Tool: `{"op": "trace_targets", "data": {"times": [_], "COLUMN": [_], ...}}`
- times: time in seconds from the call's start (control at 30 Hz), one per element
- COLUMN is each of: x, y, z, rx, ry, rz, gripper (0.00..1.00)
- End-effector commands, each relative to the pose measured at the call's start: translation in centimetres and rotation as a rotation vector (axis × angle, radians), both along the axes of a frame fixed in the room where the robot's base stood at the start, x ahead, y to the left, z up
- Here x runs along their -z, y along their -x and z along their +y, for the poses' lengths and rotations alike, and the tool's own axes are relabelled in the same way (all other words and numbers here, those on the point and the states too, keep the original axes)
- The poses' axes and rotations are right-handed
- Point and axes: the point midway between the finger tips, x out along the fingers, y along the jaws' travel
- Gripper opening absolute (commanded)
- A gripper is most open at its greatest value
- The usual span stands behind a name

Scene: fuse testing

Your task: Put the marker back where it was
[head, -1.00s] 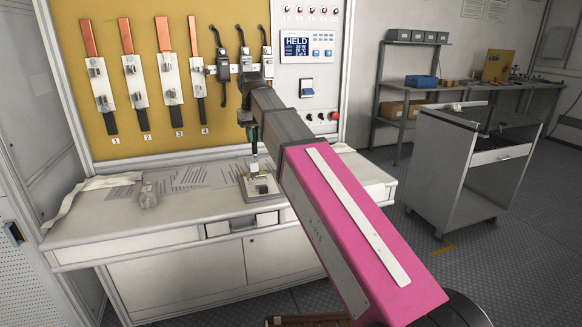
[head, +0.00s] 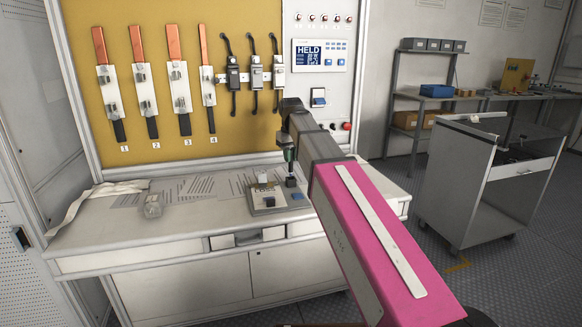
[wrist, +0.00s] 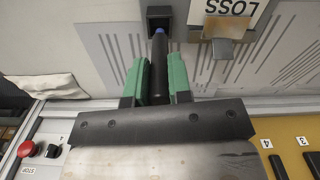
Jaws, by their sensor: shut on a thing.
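My gripper (wrist: 160,88) is shut on a dark, slim marker (wrist: 159,62) between its green fingers. The marker's blue end points at a small black square holder (wrist: 159,19) in the wrist view. I cannot tell whether that end is over the opening or slightly inside it. In the head view my gripper (head: 290,156) is above the black holder (head: 291,182), at the right of a pale test plate (head: 267,200) on the bench. The marker is upright or nearly so and mostly hidden there.
The white bench (head: 185,225) bears printed sheets, a clear block (head: 152,206) and a cloth (head: 95,205) at the left. A yellow panel with fuses (head: 178,85) and a control panel (head: 320,60) stand behind. A grey cart (head: 490,185) is at the right.

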Motion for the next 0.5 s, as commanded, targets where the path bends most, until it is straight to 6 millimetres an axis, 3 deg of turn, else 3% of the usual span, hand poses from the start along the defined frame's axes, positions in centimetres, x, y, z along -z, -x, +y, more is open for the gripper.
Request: {"op": "trace_targets", "data": {"times": [0.33, 0.5], "x": [3.5, 4.1], "y": [0.1, 0.0], "z": [-0.1, 0.0], "rx": [0.0, 0.0], "ry": [0.0, 0.0], "rz": [0.001, -0.001], "gripper": [0.0, 0.0]}}
